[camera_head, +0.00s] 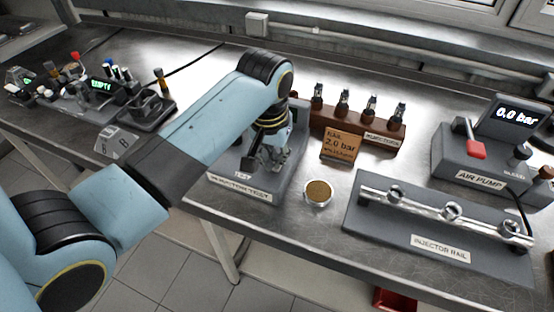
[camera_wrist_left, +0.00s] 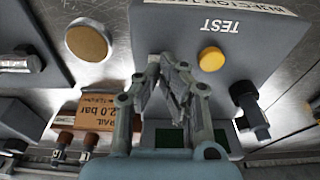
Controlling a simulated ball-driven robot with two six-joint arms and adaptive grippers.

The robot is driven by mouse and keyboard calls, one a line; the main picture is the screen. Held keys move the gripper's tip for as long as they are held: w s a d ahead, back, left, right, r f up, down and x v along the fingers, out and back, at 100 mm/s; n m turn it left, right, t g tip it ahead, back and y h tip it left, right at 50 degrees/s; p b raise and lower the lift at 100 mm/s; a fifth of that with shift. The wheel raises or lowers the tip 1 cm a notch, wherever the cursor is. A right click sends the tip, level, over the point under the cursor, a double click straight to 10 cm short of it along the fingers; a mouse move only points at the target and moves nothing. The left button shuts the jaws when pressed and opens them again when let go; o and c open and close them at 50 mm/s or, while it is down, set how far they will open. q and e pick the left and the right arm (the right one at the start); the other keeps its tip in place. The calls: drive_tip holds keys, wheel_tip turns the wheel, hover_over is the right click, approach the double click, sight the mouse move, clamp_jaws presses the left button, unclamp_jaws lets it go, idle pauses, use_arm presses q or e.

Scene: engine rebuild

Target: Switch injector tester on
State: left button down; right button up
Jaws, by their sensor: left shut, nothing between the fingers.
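The injector tester (camera_head: 284,186) is a grey box with a front label, under my left gripper in the head view. The wrist view shows its grey top (camera_wrist_left: 165,30) upside down, with a yellow round button (camera_wrist_left: 211,59) beside the word TEST. A black lever-like part (camera_wrist_left: 252,112) sits at the tester's right edge there. Two dark green panels (camera_wrist_left: 169,138) lie partly hidden behind the fingers. My left gripper (camera_head: 264,164) is shut and empty over the tester; its fingertips (camera_wrist_left: 166,75) point toward the top, left of the yellow button. I cannot tell whether they touch it.
An orange 2.0 bar card (camera_head: 341,146) and a wooden rack (camera_head: 330,118) of injectors stand behind right. A round brass-topped dish (camera_head: 318,192) is beside the tester. The injector rail (camera_head: 370,225) and air pump (camera_head: 468,165), reading 0.0 bar, are further right.

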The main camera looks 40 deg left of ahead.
use_arm(q)
drive_tip(key=shift+f, duration=0.15)
wheel_tip(320, 180, up, 3)
drive_tip(key=shift+f+p, duration=0.1)
drive_tip(key=shift+p, duration=0.95)
drive_tip(key=shift+r, duration=2.1)
